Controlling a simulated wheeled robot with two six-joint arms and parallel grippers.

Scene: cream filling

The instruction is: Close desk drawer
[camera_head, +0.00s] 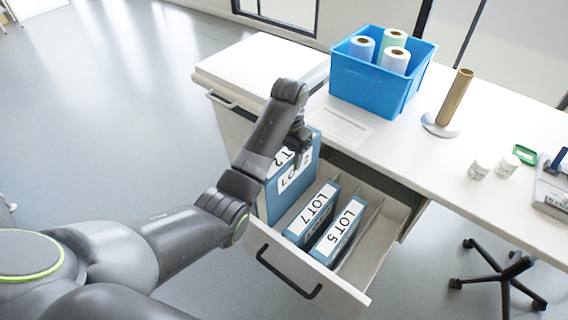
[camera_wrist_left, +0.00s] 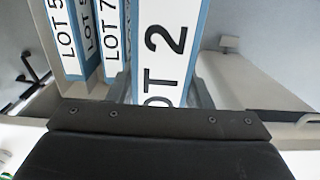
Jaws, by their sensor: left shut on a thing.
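The desk drawer (camera_head: 345,298) is pulled out from the white desk, with its dark handle (camera_head: 288,275) on the front. Blue binders labelled LOT 7 (camera_head: 311,214) and LOT 5 (camera_head: 338,232) stand inside it. The blue LOT 2 binder (camera_head: 276,204) is upright at the drawer's left side and reaches higher than the others. Its bottom is hidden, so I cannot tell whether it touches the drawer floor. My left gripper (camera_head: 300,150) is shut on its upper part; in the left wrist view, the LOT 2 label (camera_wrist_left: 168,45) lies between the fingers. My right gripper is not in view.
On the desktop (camera_head: 400,148) stand a blue bin (camera_head: 375,86) with rolls, a wooden roll holder (camera_head: 455,98), two small white cups (camera_head: 480,169) and a device (camera_head: 553,192) at the right edge. A chair base (camera_head: 505,272) stands right of the drawer. Floor at left is clear.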

